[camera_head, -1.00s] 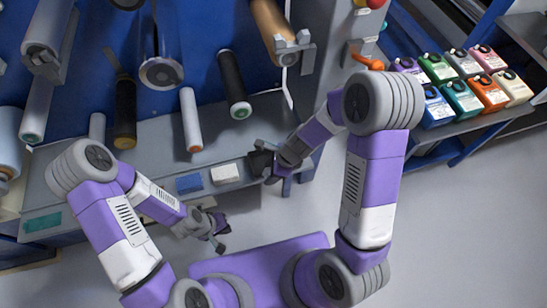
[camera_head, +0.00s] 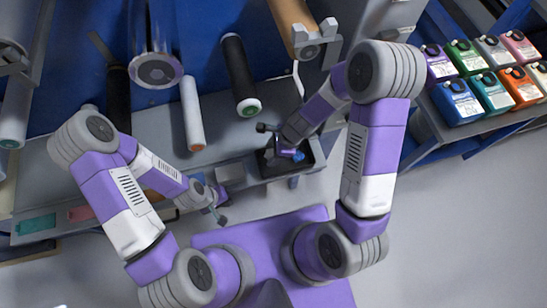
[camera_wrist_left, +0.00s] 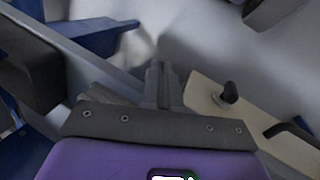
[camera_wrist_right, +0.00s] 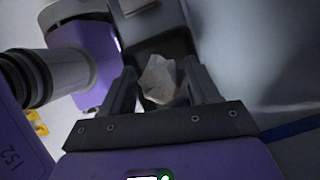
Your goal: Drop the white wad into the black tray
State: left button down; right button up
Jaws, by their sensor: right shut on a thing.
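The white wad (camera_wrist_right: 160,78) is a crumpled pale lump between the fingers of my right gripper (camera_wrist_right: 162,84) in the right wrist view. The right gripper is shut on it. In the head view this gripper (camera_head: 280,143) is at the black tray (camera_head: 268,166), over its opening, and the wad is hidden there. The tray sits on the grey ledge; a dark tray-like surface shows behind the wad in the right wrist view. My left gripper (camera_head: 217,211) is empty, in front of the ledge; its fingers (camera_wrist_left: 160,84) look shut together in the left wrist view.
A pale box (camera_head: 230,173) lies left of the tray. Rollers, including a white one (camera_head: 192,115) and a black one (camera_head: 241,78), jut out above the ledge (camera_head: 175,150). Several coloured bottles (camera_head: 491,93) stand on a shelf at right. Open floor (camera_head: 440,220) lies at lower right.

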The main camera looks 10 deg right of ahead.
jog(key=shift+f+b, duration=1.2)
jog(key=shift+f, duration=0.8)
jog(key=shift+r, duration=0.1)
jog(key=shift+f+b, duration=0.45)
jog(key=shift+f, duration=0.2)
jog(key=o, duration=0.7)
jog(key=shift+o, duration=0.2)
jog(key=shift+r, duration=0.15)
